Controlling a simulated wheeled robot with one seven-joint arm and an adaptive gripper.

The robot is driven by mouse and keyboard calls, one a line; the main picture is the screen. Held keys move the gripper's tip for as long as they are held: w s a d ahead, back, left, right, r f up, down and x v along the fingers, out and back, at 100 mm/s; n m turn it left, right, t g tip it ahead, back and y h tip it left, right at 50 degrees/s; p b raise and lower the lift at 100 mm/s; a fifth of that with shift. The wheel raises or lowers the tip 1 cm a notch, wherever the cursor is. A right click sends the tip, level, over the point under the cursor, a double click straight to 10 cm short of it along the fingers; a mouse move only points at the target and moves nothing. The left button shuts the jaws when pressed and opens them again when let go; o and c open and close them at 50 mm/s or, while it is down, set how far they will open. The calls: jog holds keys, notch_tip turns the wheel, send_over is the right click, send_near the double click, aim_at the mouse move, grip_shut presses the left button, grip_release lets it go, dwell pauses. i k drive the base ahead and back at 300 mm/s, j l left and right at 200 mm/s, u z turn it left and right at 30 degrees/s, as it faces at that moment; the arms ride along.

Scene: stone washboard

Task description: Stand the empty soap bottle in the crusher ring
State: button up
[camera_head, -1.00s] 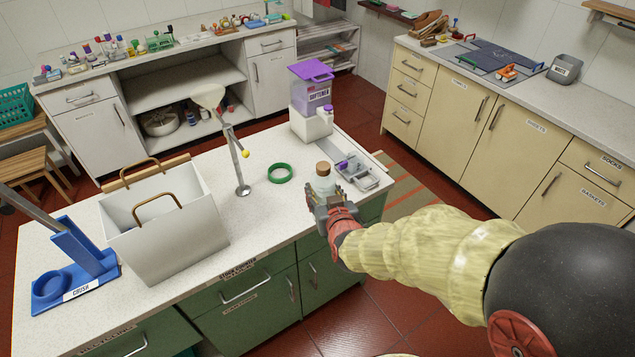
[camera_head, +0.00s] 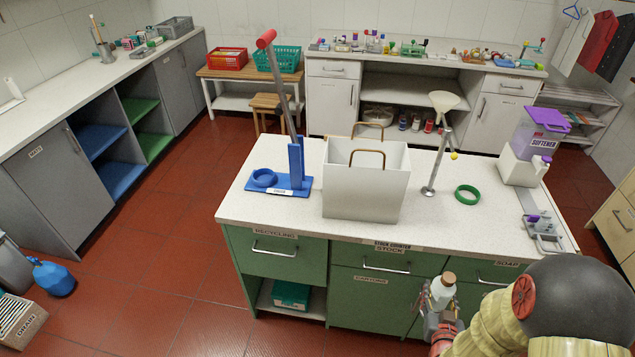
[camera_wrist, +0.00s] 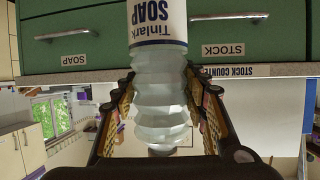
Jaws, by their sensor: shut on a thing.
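The soap bottle (camera_head: 442,293) is pale with a brown cap and is held in my gripper (camera_head: 436,318), in front of the green counter's right part. In the wrist view the bottle (camera_wrist: 160,85) shows a ribbed, translucent body and a "Tinlark SOAP" label. My gripper (camera_wrist: 160,110) is shut on it, with a finger on each side. The blue crusher (camera_head: 297,165) stands on the counter's left end with a raised lever and red grip. Its crusher ring (camera_head: 264,178) is at the left of its base and looks empty. The bottle is well apart from it, to the right.
A white bin (camera_head: 362,190) with brown handles stands right of the crusher. A funnel stand (camera_head: 435,160), a green ring (camera_head: 467,194) and a softener dispenser (camera_head: 525,150) are farther right.

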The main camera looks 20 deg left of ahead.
aim_at(264, 180)
jog(key=i+u, duration=0.15)
jog(key=u, duration=0.3)
jog(key=i+l+u, duration=0.1)
jog(key=u, duration=0.4)
jog(key=i+l+u, duration=0.1)
jog(key=l+u, duration=0.15)
jog(key=u, duration=0.2)
